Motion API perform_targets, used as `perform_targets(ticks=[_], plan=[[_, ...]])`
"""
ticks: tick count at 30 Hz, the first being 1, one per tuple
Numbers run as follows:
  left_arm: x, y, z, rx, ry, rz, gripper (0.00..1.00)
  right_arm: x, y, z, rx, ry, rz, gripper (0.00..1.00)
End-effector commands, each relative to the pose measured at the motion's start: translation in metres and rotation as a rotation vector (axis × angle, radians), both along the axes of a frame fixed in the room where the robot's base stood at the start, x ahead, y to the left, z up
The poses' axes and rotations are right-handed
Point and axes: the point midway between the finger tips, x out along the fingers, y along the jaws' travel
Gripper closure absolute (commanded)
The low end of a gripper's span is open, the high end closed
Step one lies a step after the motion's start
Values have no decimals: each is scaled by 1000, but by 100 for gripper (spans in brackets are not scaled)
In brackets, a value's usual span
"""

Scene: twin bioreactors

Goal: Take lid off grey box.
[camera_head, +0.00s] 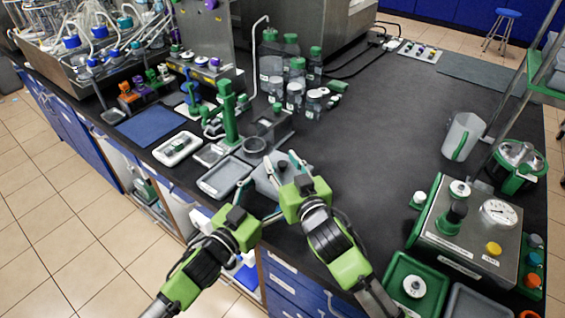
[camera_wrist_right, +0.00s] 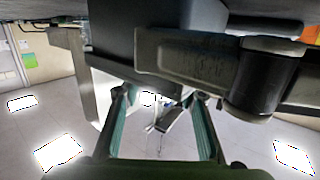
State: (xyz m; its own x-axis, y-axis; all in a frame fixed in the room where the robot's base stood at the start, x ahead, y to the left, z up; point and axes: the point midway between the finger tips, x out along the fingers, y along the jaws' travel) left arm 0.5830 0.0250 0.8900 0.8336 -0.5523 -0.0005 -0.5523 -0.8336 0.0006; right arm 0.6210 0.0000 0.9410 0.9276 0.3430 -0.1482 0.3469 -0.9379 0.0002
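The grey box (camera_head: 266,182) stands near the bench's front edge, at the middle of the head view. My grippers partly cover it, and I cannot tell its lid from its body. My right gripper (camera_head: 290,163) is over the box's right side, its two teal-tipped fingers apart. In the right wrist view the fingers (camera_wrist_right: 162,120) are spread with nothing clearly held between them. A grey block-like shape (camera_wrist_right: 185,20) fills the top of that view, and I cannot tell if it is the box. My left gripper (camera_head: 257,202) is at the box's front left, fingers apart.
A green stand (camera_head: 229,115) and several green-capped bottles (camera_head: 297,70) are farther back. The dark bench (camera_head: 390,130) is clear to the right, up to a gauge unit (camera_head: 470,235).

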Motion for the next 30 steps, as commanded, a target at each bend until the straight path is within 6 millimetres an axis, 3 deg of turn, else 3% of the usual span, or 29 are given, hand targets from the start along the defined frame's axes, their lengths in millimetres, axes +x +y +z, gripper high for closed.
perform_targets(ticks=[1,4,5,30], plan=[[0,0,0,0,0,0,63,0,0,0,0,0,0,71],[0,0,0,0,0,0,63,0,0,0,0,0,0,97],[0,0,0,0,0,0,63,0,0,0,0,0,0,100],[0,0,0,0,0,0,63,0,0,9,2,0,0,100]])
